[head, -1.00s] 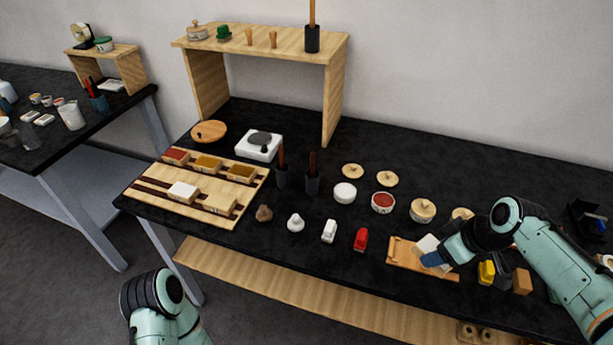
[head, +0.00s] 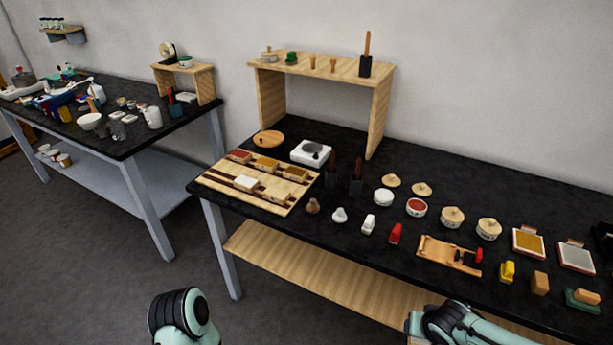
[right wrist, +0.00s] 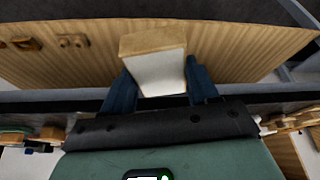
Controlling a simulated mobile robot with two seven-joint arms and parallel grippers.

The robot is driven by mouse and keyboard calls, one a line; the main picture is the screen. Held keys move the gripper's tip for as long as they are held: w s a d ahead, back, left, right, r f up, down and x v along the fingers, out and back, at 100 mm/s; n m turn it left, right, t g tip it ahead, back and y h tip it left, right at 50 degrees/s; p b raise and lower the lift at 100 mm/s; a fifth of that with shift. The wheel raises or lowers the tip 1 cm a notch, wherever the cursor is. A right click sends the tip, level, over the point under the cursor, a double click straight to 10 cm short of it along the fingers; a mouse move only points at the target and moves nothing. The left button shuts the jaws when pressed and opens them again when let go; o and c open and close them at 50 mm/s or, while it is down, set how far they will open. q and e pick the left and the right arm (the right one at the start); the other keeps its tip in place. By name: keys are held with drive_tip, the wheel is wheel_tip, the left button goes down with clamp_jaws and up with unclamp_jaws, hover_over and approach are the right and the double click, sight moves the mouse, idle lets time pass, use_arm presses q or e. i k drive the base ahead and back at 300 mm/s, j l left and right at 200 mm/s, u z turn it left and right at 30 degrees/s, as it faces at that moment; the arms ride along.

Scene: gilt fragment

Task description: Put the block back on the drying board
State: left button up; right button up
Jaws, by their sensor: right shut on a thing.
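My right gripper (right wrist: 160,88) is shut on a block (right wrist: 157,70), with one blue finger on each side in the right wrist view. The block has a pale face and a wood-brown edge. In the head view only part of my right arm shows at the bottom edge; its gripper and the block are out of sight. The drying board (head: 215,179) lies at the left end of the black table.
A wooden holder (head: 437,251) lies near the front edge, with a red item at its right end. A wooden shelf (head: 377,82) stands behind. Open floor lies in front.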

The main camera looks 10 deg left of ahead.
sight(245, 171)
drive_tip(key=i+j+u, duration=0.1)
drive_tip(key=j, duration=0.3)
drive_tip(key=i+j+u, duration=0.1)
drive_tip(key=j, duration=0.35)
drive_tip(key=i+j+u, duration=0.1)
drive_tip(key=j, duration=0.3)
drive_tip(key=i+j+u, duration=0.1)
drive_tip(key=j, duration=0.3)
drive_tip(key=i, duration=0.1)
